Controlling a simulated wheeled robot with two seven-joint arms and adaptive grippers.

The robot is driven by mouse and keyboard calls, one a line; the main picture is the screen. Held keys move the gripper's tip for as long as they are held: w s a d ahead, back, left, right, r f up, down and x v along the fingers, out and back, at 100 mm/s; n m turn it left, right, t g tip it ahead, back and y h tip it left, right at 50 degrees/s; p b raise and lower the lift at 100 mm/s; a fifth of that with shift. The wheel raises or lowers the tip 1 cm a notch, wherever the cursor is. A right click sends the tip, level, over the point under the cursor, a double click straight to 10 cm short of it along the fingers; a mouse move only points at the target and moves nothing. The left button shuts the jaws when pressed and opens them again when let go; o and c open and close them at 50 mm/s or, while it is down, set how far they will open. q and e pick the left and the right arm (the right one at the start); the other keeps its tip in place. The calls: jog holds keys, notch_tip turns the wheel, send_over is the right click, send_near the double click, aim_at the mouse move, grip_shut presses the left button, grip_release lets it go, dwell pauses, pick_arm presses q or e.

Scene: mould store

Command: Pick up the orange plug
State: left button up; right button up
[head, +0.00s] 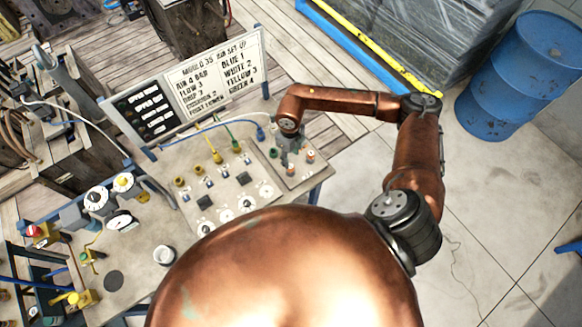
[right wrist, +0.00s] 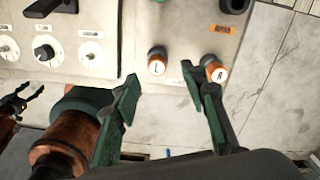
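Two short orange-bodied plugs or caps with white lettered tops stand on the panel's right part in the right wrist view: one marked L (right wrist: 157,62) and one whose letter looks like R (right wrist: 215,68). I cannot tell which, if either, is the orange plug. In the head view they are small orange spots (head: 310,156) beside my right gripper (head: 288,148). In the right wrist view my right gripper (right wrist: 163,88) is open and empty. Its right finger overlaps the R piece's edge; contact is unclear. My left gripper (right wrist: 30,92) shows small at the left edge, fingers apart.
The sloping panel (head: 195,215) carries dials, sockets, and yellow (head: 217,157) and green (head: 236,146) cable plugs. A sign board (head: 212,78) stands behind. A white cup (head: 164,255) sits front left.

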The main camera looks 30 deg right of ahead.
aim_at(291, 169)
jog(key=f, duration=0.2)
jog(key=f+p, duration=0.1)
jog(key=f, duration=0.1)
jog(key=f+p, duration=0.1)
jog(key=f, duration=0.1)
jog(key=shift+a+f, duration=0.25)
jog(key=shift+s, duration=0.1)
jog(key=shift+c, duration=0.5)
grip_shut()
